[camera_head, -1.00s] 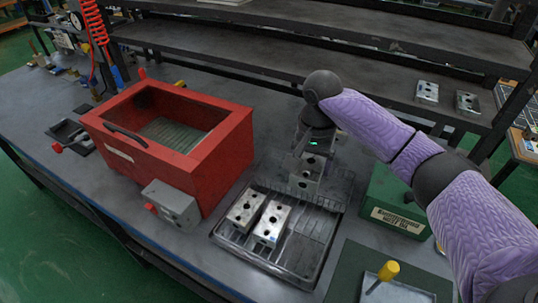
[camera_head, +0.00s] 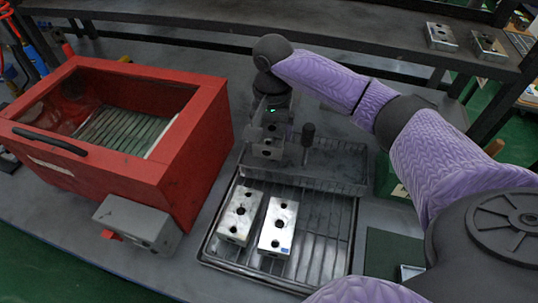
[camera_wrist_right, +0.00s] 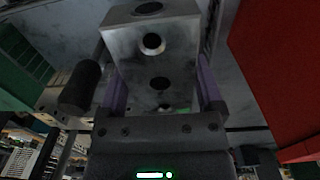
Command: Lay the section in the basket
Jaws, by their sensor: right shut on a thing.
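My right gripper (camera_head: 270,128) is shut on a section (camera_head: 266,151), a grey metal block with round holes. It points down and holds the section at the left end of a dark shallow basket (camera_head: 335,180) with an upright black handle (camera_head: 308,140). I cannot tell whether the section touches the basket. In the right wrist view the section (camera_wrist_right: 155,50) sits between the fingers, with the black handle (camera_wrist_right: 80,88) at its left. Two more sections (camera_head: 239,213) (camera_head: 278,226) lie side by side on a ribbed tray (camera_head: 325,250). My left gripper is not in view.
A red open-topped cabinet (camera_head: 185,150) with a slatted floor stands left of the gripper. A grey box (camera_head: 138,225) is on its front. A green box (camera_head: 392,185) is partly hidden behind my right arm. Two metal blocks (camera_head: 440,36) (camera_head: 488,45) rest on the back shelf.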

